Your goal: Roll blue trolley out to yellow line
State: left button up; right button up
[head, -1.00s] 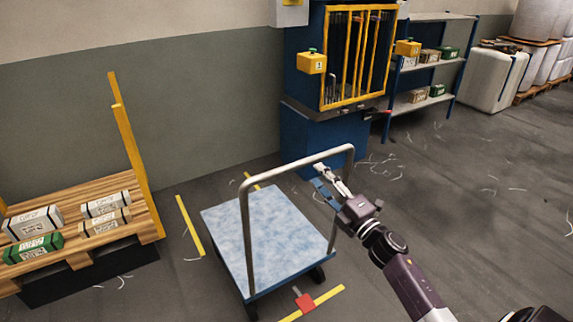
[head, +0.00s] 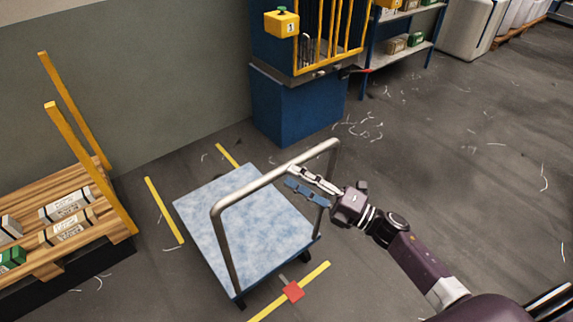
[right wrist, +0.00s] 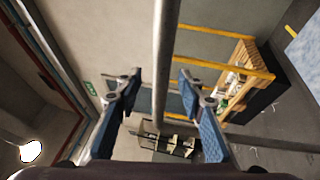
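The blue trolley (head: 255,220) has a flat mottled blue deck and a grey tubular handle (head: 238,192). It stands on the floor between yellow floor lines: one on its left (head: 164,210), a short one behind (head: 228,155) and one in front (head: 262,312). A red pedal-like part (head: 292,291) on a grey stem at its front edge overlaps the front line. My right gripper (head: 296,179) is open at the handle's top bar. In the right wrist view the bar (right wrist: 165,60) passes between the spread fingers (right wrist: 158,85); neither finger visibly touches it. My left gripper is not in view.
A pallet with boxes and yellow posts (head: 88,170) stands left. A blue machine (head: 295,110) with a yellow barred gate (head: 335,35) is behind the trolley, a shelf (head: 400,50) beyond it. Floor on the right is clear apart from scattered pale scraps.

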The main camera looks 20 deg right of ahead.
aim_at(283, 172)
jog(key=x, duration=0.4)
jog(key=shift+w+f+p, duration=0.1)
jog(key=shift+w+p, duration=0.1)
jog(key=shift+p, duration=0.2)
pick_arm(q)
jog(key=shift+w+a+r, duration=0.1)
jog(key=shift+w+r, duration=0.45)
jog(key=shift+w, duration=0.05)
pick_arm(e)
grip_shut()
